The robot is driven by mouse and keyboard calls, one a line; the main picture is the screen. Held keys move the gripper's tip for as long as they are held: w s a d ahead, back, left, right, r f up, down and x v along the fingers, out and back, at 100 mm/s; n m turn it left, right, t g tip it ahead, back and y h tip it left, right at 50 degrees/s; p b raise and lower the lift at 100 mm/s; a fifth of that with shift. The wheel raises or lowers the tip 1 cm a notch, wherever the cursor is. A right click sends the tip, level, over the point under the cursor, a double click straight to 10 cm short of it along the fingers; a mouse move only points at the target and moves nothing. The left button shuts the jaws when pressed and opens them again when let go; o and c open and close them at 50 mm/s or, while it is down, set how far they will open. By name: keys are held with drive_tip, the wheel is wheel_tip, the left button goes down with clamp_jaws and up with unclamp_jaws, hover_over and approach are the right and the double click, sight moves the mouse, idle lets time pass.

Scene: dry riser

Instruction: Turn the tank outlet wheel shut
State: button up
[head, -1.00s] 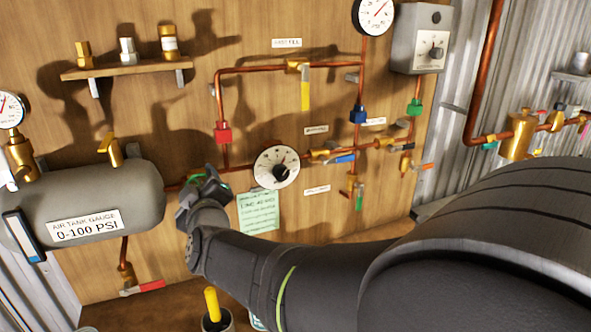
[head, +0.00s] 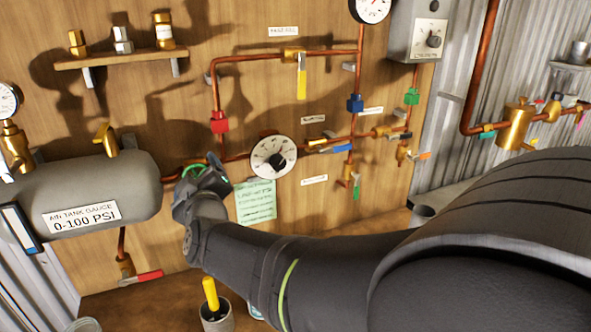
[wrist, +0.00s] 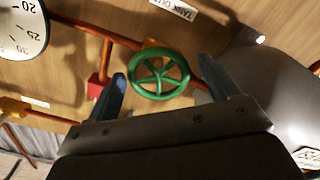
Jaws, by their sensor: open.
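The tank outlet wheel is a green spoked handwheel (wrist: 158,74) on a brass valve in the copper pipe beside the tank. In the wrist view it shows between and just beyond my two fingers. My gripper (wrist: 165,85) is open, one finger to each side of the wheel, and holds nothing. I cannot tell whether the fingers touch the rim. In the head view a part of the green wheel (head: 193,170) shows behind my gripper (head: 212,170), which hides the rest. A label (wrist: 174,8), partly cut off, is above the wheel in the wrist view.
The grey air tank (head: 80,195) is left of the wheel. A round white dial (head: 273,157) and a green note (head: 256,200) are close on the right. A red fitting (head: 219,124) sits above. A cup with a yellow-handled tool (head: 211,295) stands below my arm.

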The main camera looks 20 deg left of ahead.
drive_tip(key=v, duration=1.6)
drive_tip(key=shift+s+d, duration=0.25)
drive_tip(key=x, duration=1.7)
drive_tip(key=shift+w+d+f, duration=0.15)
drive_tip(key=shift+w+f, duration=0.1)
drive_tip(key=shift+f, duration=0.05)
